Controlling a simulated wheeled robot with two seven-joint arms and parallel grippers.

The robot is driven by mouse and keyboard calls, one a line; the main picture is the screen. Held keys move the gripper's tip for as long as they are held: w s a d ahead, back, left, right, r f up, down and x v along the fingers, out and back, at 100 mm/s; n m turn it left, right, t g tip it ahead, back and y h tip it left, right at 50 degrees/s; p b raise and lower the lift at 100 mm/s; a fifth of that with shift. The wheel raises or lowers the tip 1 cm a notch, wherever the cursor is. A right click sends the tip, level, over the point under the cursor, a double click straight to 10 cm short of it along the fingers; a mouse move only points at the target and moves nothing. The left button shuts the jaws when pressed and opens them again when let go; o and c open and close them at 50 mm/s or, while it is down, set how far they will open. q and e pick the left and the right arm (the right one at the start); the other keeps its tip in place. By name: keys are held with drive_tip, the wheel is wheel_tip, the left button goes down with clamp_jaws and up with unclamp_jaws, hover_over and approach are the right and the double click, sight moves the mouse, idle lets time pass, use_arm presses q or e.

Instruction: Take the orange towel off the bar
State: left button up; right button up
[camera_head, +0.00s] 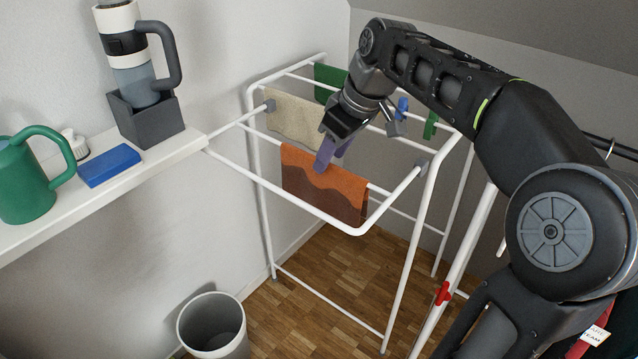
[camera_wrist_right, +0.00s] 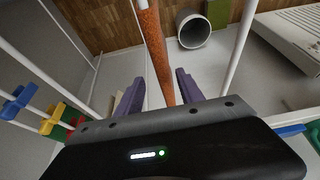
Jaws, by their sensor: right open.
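The orange towel (camera_head: 318,187), with a darker brown wavy pattern, hangs over a bar of the white drying rack (camera_head: 313,219). In the right wrist view the towel (camera_wrist_right: 155,50) is seen from above as a narrow orange strip. My right gripper (camera_head: 333,158) is open just above the towel in the head view. In the wrist view its two purple fingers (camera_wrist_right: 158,88) stand on either side of the towel's strip, apart from it as far as I can tell. My left gripper is not in view.
A beige towel (camera_head: 293,122) and a green cloth (camera_head: 329,80) hang on bars behind. Blue and green pegs sit on the rack at right. A shelf (camera_head: 179,147) at left holds a green jug (camera_head: 25,185). A grey bin (camera_head: 212,325) stands on the floor.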

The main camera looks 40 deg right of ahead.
sight(318, 178)
drive_tip(key=shift+f, duration=0.1)
drive_tip(key=shift+x, duration=1.25)
drive_tip(key=shift+b, duration=0.3)
drive_tip(key=x, duration=0.2)
drive_tip(key=b+x, duration=0.1)
drive_tip(key=x, duration=0.2)
drive_tip(key=shift+a+f, duration=0.15)
drive_tip(key=shift+a, duration=0.1)
drive_tip(key=shift+c, duration=0.3)
clamp_jaws()
